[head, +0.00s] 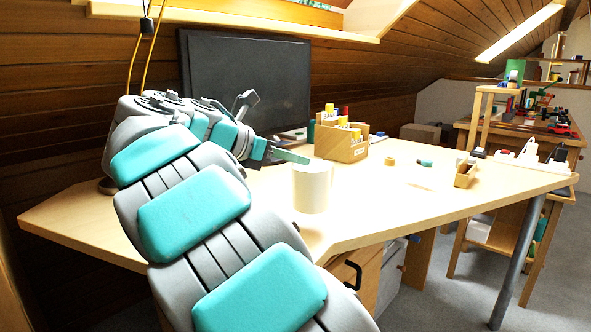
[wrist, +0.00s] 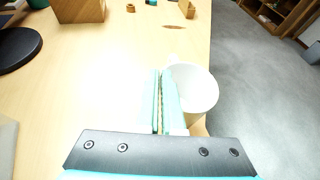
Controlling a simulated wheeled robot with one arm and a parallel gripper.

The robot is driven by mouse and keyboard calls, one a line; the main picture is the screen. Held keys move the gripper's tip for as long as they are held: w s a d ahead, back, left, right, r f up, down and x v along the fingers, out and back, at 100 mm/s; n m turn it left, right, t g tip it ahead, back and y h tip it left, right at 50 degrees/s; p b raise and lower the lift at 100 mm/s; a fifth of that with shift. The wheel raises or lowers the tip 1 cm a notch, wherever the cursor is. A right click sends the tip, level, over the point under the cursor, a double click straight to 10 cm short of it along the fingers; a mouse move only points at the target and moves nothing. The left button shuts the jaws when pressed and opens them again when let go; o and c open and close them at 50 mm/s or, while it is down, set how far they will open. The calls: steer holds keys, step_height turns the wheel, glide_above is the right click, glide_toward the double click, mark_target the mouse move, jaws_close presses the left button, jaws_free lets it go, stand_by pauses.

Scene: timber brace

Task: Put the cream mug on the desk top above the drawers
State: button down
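The cream mug (head: 312,188) looks white and upright, at the near edge of the desk top (head: 400,205) in the head view. In the wrist view the mug (wrist: 200,90) is just right of the fingers, its opening facing the camera. My gripper (head: 290,155) is at the mug's upper left rim. In the wrist view the fingers of my gripper (wrist: 163,95) are nearly together, with a thin strip between them, and appear closed on the mug's wall. Whether the mug's base touches the desk is unclear. The wooden drawers (head: 352,273) with a black handle are below, partly hidden by my arm.
A monitor (head: 245,85) stands at the back left. A wooden organiser (head: 340,143) with several bottles is behind the mug. A tape roll (head: 390,161), a small teal item (head: 425,162) and a small box (head: 466,172) lie farther right. The desk between is clear.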

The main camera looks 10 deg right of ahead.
steer(key=w+f, duration=0.1)
steer(key=w, duration=0.1)
steer(key=w+f+b, duration=0.1)
steer(key=w, duration=0.1)
steer(key=w+d+f, duration=0.1)
steer(key=w+f, duration=0.1)
steer(key=shift+w+d, duration=0.1)
stand_by(0.5)
steer(key=c, duration=1.1)
jaws_free()
steer(key=shift+f, duration=0.15)
steer(key=shift+o, duration=0.2)
steer(key=p+v, duration=0.2)
steer(key=v, duration=1)
